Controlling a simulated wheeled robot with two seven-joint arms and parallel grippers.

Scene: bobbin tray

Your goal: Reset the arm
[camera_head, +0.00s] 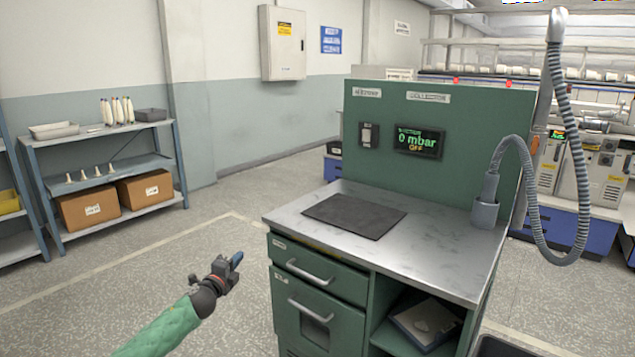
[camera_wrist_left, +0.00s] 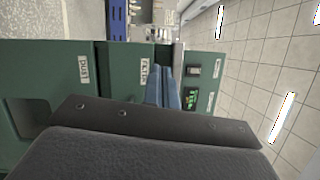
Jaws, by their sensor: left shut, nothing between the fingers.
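My left gripper (camera_head: 237,260) is in the head view at the lower left, in free air in front of and to the left of the green workstation. Its arm comes in from the bottom left in a green sleeve. The blue fingers are together with nothing between them. In the left wrist view the blue fingers (camera_wrist_left: 163,88) point toward the green cabinet, which appears turned on its side. My right gripper is not in either view.
The green workstation (camera_head: 318,288) has a metal top (camera_head: 440,240) with a dark mat (camera_head: 354,215) and a grey hose (camera_head: 540,240). Its display reads 0 mbar, OFF. A shelf (camera_head: 100,180) with boxes stands at the left. Floor between shelf and workstation is clear.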

